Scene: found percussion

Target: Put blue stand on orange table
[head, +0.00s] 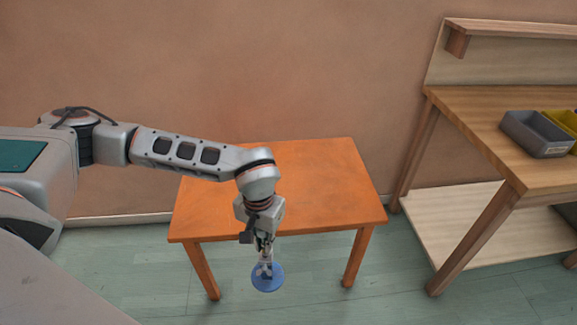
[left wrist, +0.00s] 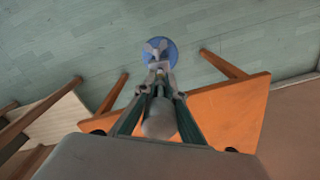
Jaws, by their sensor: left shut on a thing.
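The orange table (head: 310,190) stands against the wall with a bare top; its edge also shows in the left wrist view (left wrist: 235,110). The blue stand (head: 268,281) has a round blue base and a pale upper part. My left gripper (head: 265,262) points down and is shut on the stand's upper part. The stand is in front of the table's front edge, not over its top; its height above the floor is hard to tell. In the left wrist view the blue base (left wrist: 171,54) shows beyond the fingers against the floor. My right gripper is not in view.
A wooden workbench (head: 470,110) with a low shelf stands at the right. A grey bin (head: 535,135) and a yellow bin (head: 563,121) sit on it. The green plank floor (head: 120,270) is clear around the table.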

